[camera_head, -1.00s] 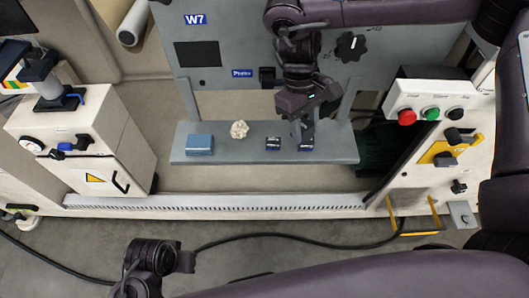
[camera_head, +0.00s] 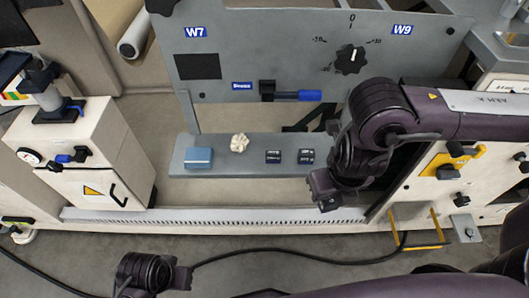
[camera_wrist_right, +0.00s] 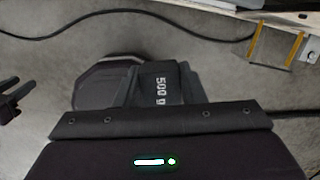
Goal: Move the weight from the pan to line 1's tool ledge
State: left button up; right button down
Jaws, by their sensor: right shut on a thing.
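My right gripper (camera_head: 326,197) is in front of the right part of the grey ledge (camera_head: 235,168), below its front edge in the picture. In the right wrist view it is shut on a dark weight (camera_wrist_right: 162,84) marked "500 g"; the fingers are mostly hidden. Two small dark blocks with pale labels, a left one (camera_head: 273,157) and a right one (camera_head: 306,156), stand on the ledge. I cannot make out a pan. My left gripper (camera_head: 182,280) is low in the head view, and its jaws cannot be made out.
A blue box (camera_head: 198,158) and a crumpled cream lump (camera_head: 239,143) are on the ledge. Above it is a grey panel with a black knob (camera_head: 350,59) and a blue-handled lever (camera_head: 295,96). A white cabinet (camera_head: 95,155) stands left. A dark cable (camera_head: 290,258) crosses the floor.

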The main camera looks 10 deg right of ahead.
jog(key=n, duration=0.2)
jog(key=s+d+n, duration=0.1)
jog(key=shift+s+n+y, duration=0.25)
jog(key=shift+n+y, duration=0.05)
jog(key=shift+n, duration=0.1)
jog(key=s+d+n, duration=0.1)
jog(key=n, duration=0.2)
jog(key=s+d+n+g, duration=0.1)
jog(key=n, duration=0.3)
jog(key=s+n+y, duration=0.1)
jog(key=n, duration=0.3)
jog(key=shift+s+d+g, duration=0.25)
jog(key=shift+d+g, duration=0.05)
jog(key=shift+d, duration=0.1)
